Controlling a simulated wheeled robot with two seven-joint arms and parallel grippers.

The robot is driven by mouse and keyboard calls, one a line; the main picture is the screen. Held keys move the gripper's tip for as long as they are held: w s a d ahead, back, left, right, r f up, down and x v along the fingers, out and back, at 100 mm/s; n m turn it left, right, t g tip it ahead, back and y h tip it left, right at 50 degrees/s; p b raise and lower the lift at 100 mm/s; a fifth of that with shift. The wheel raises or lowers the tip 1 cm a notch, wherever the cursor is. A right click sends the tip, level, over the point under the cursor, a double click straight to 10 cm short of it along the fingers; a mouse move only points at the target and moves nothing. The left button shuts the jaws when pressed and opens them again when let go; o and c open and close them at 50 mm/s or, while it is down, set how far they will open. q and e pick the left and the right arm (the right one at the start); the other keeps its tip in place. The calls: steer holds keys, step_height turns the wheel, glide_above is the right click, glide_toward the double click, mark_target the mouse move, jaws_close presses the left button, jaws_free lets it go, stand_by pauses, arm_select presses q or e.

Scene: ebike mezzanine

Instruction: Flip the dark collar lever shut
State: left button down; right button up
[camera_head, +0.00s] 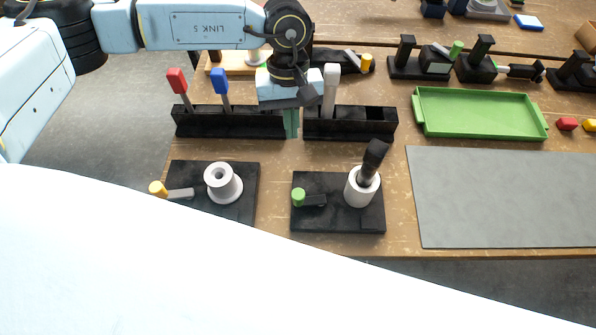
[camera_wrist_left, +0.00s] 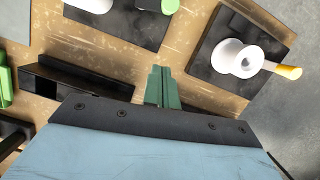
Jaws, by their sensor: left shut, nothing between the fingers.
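A dark lever (camera_head: 374,158) stands up, slightly tilted, from a white collar (camera_head: 360,188) on a black base plate (camera_head: 338,222). A short dark arm with a green tip (camera_head: 298,197) lies on the same plate. In the left wrist view, this plate (camera_wrist_left: 117,30) is cut off at the top edge, and the dark lever cannot be made out there. My left gripper (camera_head: 291,124) points down, its green fingers shut and empty, behind the plate and apart from the lever. The fingers also show in the left wrist view (camera_wrist_left: 162,88). My right gripper is not in view.
A second black plate (camera_head: 240,168) holds a white spool (camera_head: 222,183) and a grey lever with an orange tip (camera_head: 158,188). Black racks (camera_head: 350,124) with red, blue and white-handled tools flank my gripper. A green tray (camera_head: 480,130) and bare grey mat (camera_head: 500,200) lie right.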

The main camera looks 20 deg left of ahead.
arm_select(q)
steer(key=p, duration=0.2)
glide_toward(309, 198)
steer(key=w+a+f, duration=0.1)
steer(key=a+f, duration=0.1)
steer(key=f, duration=0.1)
steer(key=w+a+f, duration=0.1)
steer(key=a+f, duration=0.1)
steer(key=shift+w, duration=0.4)
steer(key=s+p, duration=0.1)
steer(key=s+d, duration=0.1)
steer(key=s, duration=0.1)
steer(key=shift+d+p, duration=0.2)
steer(key=shift+p, duration=0.15)
steer(key=shift+s+d, duration=0.15)
steer(key=shift+s, duration=0.1)
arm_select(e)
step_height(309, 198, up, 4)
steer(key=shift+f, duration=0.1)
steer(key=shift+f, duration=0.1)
